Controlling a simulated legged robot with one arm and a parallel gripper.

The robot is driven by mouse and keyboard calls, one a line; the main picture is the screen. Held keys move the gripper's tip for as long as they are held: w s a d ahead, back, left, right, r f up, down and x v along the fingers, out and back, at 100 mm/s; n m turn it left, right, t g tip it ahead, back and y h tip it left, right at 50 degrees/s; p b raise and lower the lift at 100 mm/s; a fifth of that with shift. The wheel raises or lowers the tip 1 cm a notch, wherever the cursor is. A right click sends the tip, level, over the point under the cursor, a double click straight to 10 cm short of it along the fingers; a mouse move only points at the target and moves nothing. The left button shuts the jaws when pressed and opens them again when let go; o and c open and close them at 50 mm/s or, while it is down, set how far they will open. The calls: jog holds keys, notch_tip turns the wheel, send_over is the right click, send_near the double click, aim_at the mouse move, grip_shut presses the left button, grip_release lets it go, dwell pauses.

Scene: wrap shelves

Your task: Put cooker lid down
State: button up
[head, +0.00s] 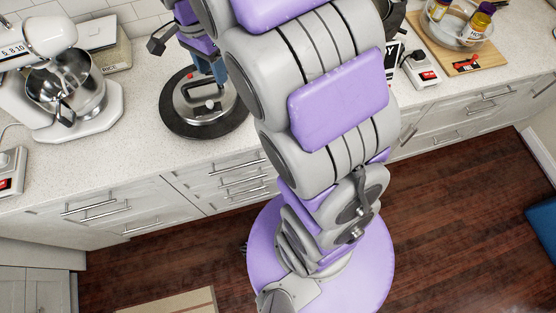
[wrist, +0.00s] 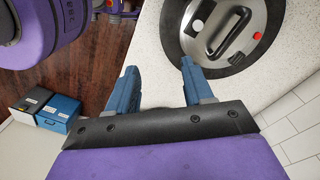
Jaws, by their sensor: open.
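The cooker lid (head: 190,91) is a round steel disc with a dark arched handle, a red spot and a wide dark ring around it. It lies flat on the light speckled counter, near the front edge. The lid also shows in the wrist view (wrist: 214,15) at the upper right. My gripper (wrist: 158,70) has its two blue fingers apart with nothing between them. In the wrist view the lid is beyond and right of the fingertips. In the head view my gripper (head: 212,71) is at the lid's far side, partly hidden by my arm.
A stand mixer (head: 65,92) with a steel bowl stands left on the counter (head: 150,150). A wooden board (head: 440,52) with a glass bowl (head: 462,22) and bottles is at the right. White drawers (head: 110,208) are below.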

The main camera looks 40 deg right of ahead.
jog(key=s+f+n+g, duration=0.1)
jog(key=s+n, duration=1.3)
jog(key=s, duration=1.4)
jog(key=shift+a+f, duration=0.3)
jog(key=shift+a, duration=0.15)
jog(key=shift+c, duration=0.8)
